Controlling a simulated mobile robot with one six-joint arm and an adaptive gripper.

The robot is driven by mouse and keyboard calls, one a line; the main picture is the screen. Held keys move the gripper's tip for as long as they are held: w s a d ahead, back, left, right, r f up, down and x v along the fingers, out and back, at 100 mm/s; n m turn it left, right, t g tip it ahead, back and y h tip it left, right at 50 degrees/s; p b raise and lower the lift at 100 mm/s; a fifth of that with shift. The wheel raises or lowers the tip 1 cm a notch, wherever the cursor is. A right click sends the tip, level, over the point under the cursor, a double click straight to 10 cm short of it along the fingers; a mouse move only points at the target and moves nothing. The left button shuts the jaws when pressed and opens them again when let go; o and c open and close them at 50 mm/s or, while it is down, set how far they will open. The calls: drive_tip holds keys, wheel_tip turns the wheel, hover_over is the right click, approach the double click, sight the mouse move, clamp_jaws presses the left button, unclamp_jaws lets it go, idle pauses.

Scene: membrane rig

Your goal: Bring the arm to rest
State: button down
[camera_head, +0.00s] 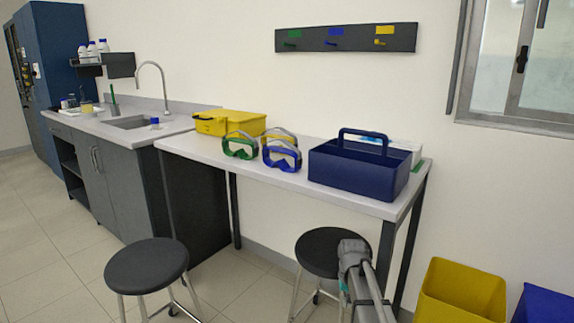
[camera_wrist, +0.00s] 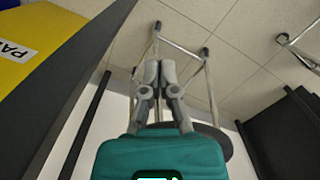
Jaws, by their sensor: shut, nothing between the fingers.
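My gripper (camera_wrist: 160,72) shows in the wrist view with its two grey fingers together and nothing between them. Its teal body fills the bottom of that view. Part of my grey arm (camera_head: 362,278) rises at the bottom of the head view, in front of the right stool. I cannot make out the fingers in the head view.
A white table (camera_head: 270,172) holds a yellow case (camera_head: 228,123), several goggles and a blue caddy (camera_head: 355,172). Stools (camera_head: 147,265) (camera_head: 320,248) stand before it. A yellow bin (camera_head: 460,290) is at right; a labelled yellow surface (camera_wrist: 45,35) is near my wrist.

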drive_tip(key=s+a+n, duration=0.1)
drive_tip(key=s+a, duration=0.1)
drive_tip(key=s, duration=1.4)
wheel_tip(320, 180, up, 36)
drive_tip(key=p, duration=3.6)
drive_tip(key=shift+s+t, duration=0.2)
drive_tip(key=shift+t, duration=0.2)
drive_tip(key=shift+d+f, duration=0.1)
